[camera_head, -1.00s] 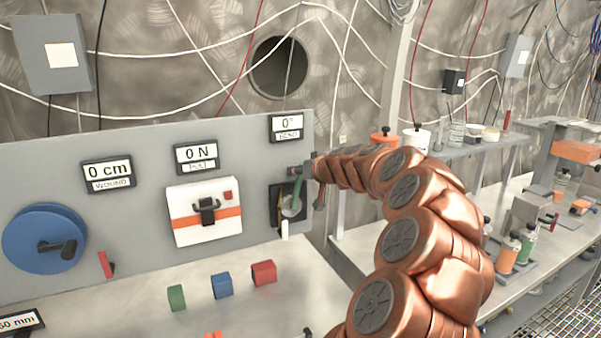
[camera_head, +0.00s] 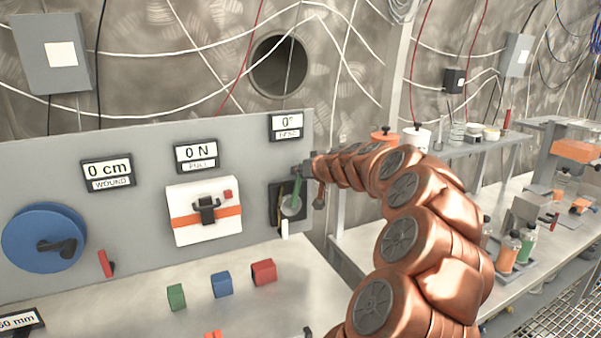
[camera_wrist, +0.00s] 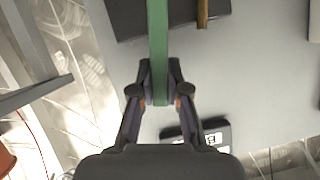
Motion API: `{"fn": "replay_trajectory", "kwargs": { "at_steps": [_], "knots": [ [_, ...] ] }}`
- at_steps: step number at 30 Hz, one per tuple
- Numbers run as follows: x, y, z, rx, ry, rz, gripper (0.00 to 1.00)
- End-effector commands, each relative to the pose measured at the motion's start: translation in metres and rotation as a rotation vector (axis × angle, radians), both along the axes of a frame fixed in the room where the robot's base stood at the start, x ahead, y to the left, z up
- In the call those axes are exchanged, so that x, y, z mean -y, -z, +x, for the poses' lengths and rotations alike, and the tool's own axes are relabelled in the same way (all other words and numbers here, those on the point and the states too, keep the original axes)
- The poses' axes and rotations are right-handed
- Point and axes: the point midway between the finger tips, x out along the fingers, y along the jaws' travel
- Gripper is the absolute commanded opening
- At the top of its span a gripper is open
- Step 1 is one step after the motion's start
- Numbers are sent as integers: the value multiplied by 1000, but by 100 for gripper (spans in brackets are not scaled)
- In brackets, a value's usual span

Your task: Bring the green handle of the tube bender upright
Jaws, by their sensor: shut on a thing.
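The green handle (camera_head: 297,187) of the tube bender stands out from a dark plate (camera_head: 274,205) at the right end of the grey panel. In the head view it looks near upright, leaning slightly right at the top. My gripper (camera_head: 299,172) is at the handle's upper end. In the wrist view the green handle (camera_wrist: 157,35) runs down between the two fingers, and my gripper (camera_wrist: 159,88) is shut on its end. A display (camera_head: 286,127) above reads 0°. The bender's pivot and the tube are hard to make out.
The grey panel (camera_head: 135,135) also carries a blue winding wheel (camera_head: 30,240), a white box with an orange band (camera_head: 190,190) and a red lever (camera_head: 105,263). Green, blue and red blocks (camera_head: 263,272) lie on the bench. A side bench with bottles (camera_head: 505,255) stands at the right.

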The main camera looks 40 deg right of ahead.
Motion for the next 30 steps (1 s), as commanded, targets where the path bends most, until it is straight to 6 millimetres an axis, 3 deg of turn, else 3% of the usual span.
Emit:
{"fn": "replay_trajectory", "kwargs": {
  "at_steps": [15, 26, 27, 30],
  "knots": [
    [-25, -1, 8, -71, -1, -208, 0],
    [-26, -3, 9, -77, -3, -218, 0],
    [-27, -3, 9, -77, -3, -218, 17],
    [-26, -3, 9, -77, -3, -218, 27]
  ]
}}
